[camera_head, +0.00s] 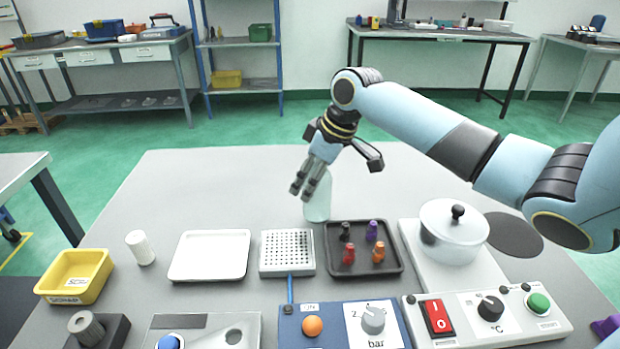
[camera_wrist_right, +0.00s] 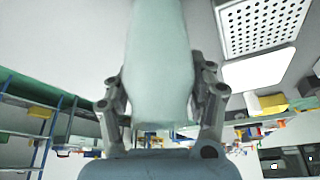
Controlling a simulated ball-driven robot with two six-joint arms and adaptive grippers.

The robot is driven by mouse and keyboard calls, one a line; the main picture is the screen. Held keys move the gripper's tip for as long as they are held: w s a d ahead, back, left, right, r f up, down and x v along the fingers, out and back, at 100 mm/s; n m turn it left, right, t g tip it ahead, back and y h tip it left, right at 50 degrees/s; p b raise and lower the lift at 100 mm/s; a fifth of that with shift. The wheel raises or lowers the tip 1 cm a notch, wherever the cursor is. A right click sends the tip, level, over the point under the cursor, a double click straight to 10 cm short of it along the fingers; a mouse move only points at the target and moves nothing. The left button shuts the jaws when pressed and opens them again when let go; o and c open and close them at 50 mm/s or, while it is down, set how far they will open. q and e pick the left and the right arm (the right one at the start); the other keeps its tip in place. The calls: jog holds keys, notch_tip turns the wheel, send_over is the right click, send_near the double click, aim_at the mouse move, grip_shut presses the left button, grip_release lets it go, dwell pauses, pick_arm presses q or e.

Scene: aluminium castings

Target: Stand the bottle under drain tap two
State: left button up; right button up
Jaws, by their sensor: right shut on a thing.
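The bottle (camera_head: 317,205) is pale green and cloudy, in the middle of the table behind the perforated plate. It looks about upright; I cannot tell whether its base touches the table. My right gripper (camera_head: 302,192) is shut on it, reaching down from behind, and hides its upper part. In the right wrist view the bottle (camera_wrist_right: 160,60) fills the space between the two fingers of the right gripper (camera_wrist_right: 160,92), and its far end leaves the picture at the top. My left gripper is not in view. I cannot make out any drain tap.
Near the bottle are a perforated plate (camera_head: 287,267) and a dark tray (camera_head: 335,266) with several coloured pegs. A white tray (camera_head: 209,274), white cylinder (camera_head: 139,247), yellow bin (camera_head: 102,277) and lidded pot (camera_head: 453,241) stand around. Control panels line the front. The table behind is clear.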

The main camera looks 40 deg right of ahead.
jog(key=o, duration=1.2)
